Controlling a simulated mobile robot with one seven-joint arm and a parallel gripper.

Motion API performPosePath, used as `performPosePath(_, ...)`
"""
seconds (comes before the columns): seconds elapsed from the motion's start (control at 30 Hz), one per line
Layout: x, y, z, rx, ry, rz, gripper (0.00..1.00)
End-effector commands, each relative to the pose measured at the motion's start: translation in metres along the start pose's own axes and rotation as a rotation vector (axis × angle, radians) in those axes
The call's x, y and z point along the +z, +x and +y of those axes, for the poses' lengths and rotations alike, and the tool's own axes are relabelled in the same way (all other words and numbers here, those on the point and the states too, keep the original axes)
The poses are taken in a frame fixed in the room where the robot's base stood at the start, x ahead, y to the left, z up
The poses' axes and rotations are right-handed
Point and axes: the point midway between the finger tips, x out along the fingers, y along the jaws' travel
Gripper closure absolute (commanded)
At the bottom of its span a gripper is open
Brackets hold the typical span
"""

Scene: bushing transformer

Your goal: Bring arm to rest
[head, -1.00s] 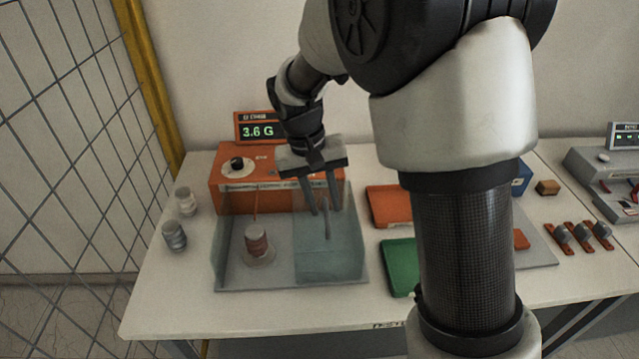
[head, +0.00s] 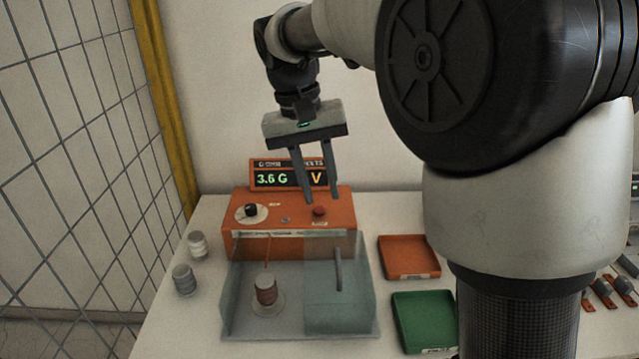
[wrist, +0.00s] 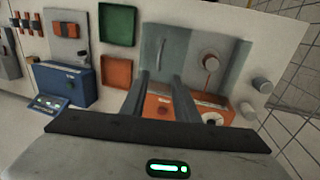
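My gripper (head: 322,200) hangs fingers down in front of the display, above the back of the orange tester box (head: 290,243). Its two fingers are apart with nothing between them. The wrist view also shows the open fingers (wrist: 160,80) over the orange box (wrist: 187,108). The display (head: 290,178) reads "3.6 G". In front of the box is a clear-walled enclosure (head: 232,318) holding a reddish ribbed bushing (head: 266,291) on a round base. A grey upright handle (head: 338,270) shows on the enclosure's right part.
Two ribbed bushings, one white (head: 197,245) and one grey (head: 184,279), stand left of the enclosure. An orange tray (head: 410,258) and a green tray (head: 425,318) lie to its right. A mesh fence (head: 70,150) with a yellow post (head: 165,100) borders the left. A blue box (wrist: 65,84) shows in the wrist view.

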Motion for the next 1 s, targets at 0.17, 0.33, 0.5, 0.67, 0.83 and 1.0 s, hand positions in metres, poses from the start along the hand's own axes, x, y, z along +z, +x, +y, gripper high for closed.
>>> performPosePath(0.17, 0.0, -0.001, 0.0, 0.0, 0.0, 0.0, 0.72)
performPosePath(0.33, 0.002, -0.002, 0.003, -0.004, 0.001, 0.004, 0.72)
performPosePath(0.5, 0.027, -0.014, 0.034, -0.056, 0.01, 0.061, 0.72)
performPosePath(0.67, 0.081, -0.02, 0.077, -0.135, 0.019, 0.179, 0.72)
performPosePath(0.83, 0.14, -0.007, 0.106, -0.182, 0.031, 0.322, 0.72)
performPosePath(1.0, 0.179, 0.014, 0.117, -0.194, 0.044, 0.435, 0.72)
